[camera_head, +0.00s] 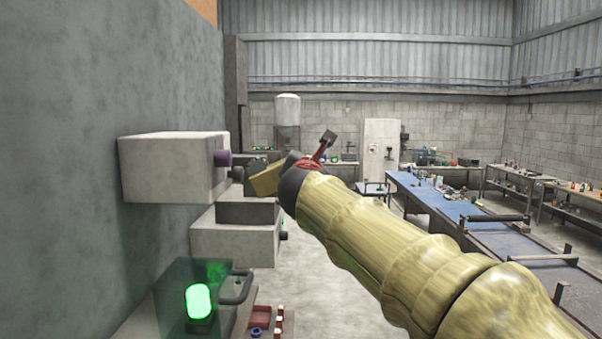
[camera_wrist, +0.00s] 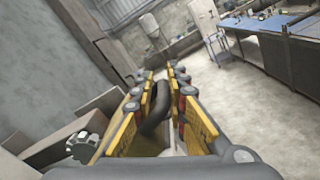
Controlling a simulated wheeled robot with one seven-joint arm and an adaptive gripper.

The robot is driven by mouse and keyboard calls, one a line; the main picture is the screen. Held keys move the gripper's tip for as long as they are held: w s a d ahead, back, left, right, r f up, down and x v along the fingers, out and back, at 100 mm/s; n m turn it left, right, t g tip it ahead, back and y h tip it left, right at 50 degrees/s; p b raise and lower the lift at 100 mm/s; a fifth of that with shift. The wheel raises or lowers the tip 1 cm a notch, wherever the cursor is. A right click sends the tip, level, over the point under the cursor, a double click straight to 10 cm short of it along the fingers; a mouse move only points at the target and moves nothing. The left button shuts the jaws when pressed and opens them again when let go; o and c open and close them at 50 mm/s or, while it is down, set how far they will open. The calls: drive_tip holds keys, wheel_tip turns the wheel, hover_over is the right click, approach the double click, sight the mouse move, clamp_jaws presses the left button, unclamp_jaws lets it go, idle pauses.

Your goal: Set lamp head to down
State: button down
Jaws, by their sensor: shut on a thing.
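My gripper (camera_head: 250,178) reaches left toward the grey wall, beside a pale box with a purple knob (camera_head: 221,158). In the wrist view its yellow fingers (camera_wrist: 163,82) are shut on a dark curved part (camera_wrist: 156,108), which lies between them. Its ends are partly hidden by the fingers, so I cannot tell whether it is the lamp head. A green lit lamp (camera_head: 199,301) glows below, behind a clear cover with a dark handle (camera_head: 238,288). No lamp head can be told apart with certainty.
The pale box (camera_head: 165,168) juts from the grey wall (camera_head: 60,200) close to my gripper. Another pale block (camera_head: 235,242) stands below. A blue-topped bench (camera_head: 440,210) runs along the right. Open floor lies between.

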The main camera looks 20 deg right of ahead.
drive_tip(key=shift+w+f+m+b, duration=0.2)
drive_tip(key=shift+f+m+b, duration=2.65)
drive_tip(key=shift+b, duration=1.3)
drive_tip(key=shift+f, duration=0.3)
drive_tip(key=c, duration=2.1)
unclamp_jaws()
drive_tip(key=shift+s+d, duration=0.1)
drive_tip(key=shift+s, duration=0.05)
drive_tip(key=shift+o, duration=1.1)
drive_tip(key=shift+r, duration=0.1)
drive_tip(key=shift+a+r, duration=0.15)
drive_tip(key=shift+a, duration=0.05)
